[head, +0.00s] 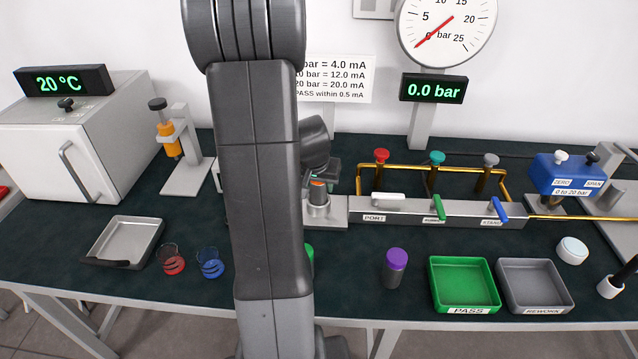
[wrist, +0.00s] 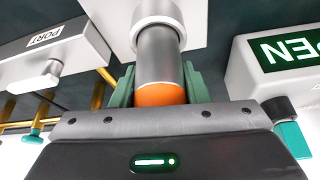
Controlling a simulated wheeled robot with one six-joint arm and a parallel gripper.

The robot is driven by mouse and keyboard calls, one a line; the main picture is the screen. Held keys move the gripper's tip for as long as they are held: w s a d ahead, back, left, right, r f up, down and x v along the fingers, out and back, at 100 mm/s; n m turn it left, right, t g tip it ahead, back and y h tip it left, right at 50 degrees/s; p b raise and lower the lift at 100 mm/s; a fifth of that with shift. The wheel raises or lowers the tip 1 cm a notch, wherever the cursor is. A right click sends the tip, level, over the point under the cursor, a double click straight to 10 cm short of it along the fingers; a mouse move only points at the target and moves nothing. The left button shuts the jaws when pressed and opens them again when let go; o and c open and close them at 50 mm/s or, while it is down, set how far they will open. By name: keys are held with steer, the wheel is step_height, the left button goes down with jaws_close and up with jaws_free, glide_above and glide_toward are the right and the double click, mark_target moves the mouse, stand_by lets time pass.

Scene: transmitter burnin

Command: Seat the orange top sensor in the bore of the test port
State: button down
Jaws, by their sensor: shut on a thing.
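The orange top sensor (wrist: 158,55) has a grey body and an orange band; in the wrist view my gripper (wrist: 159,88) is shut on it, with a green finger on either side of the orange end. The far end of the grey body meets the pale round collar of the test port (wrist: 157,22) and appears to enter it; how deep it sits is hidden. In the head view the orange top (head: 317,184) shows just right of my arm, upright over the port block (head: 330,212). My gripper is mostly hidden there behind my arm.
A manifold (head: 440,213) with white, green and blue handles runs right of the port. A purple-topped sensor (head: 395,268), a green PASS tray (head: 464,285) and a grey REWORK tray (head: 537,287) stand at the front right. The gauge display (head: 433,89) reads 0.0 bar.

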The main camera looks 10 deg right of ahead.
steer(key=shift+f+b, duration=1.1)
steer(key=c, duration=0.7)
jaws_free()
steer(key=shift+r, duration=0.15)
steer(key=v, duration=1.3)
steer(key=shift+s+r+p, duration=0.15)
steer(key=shift+r+p, duration=0.2)
steer(key=shift+p, duration=0.05)
steer(key=x, duration=1.4)
steer(key=shift+s+a+b, duration=0.1)
steer(key=shift+b, duration=0.25)
steer(key=shift+r, duration=0.2)
steer(key=shift+r, duration=0.1)
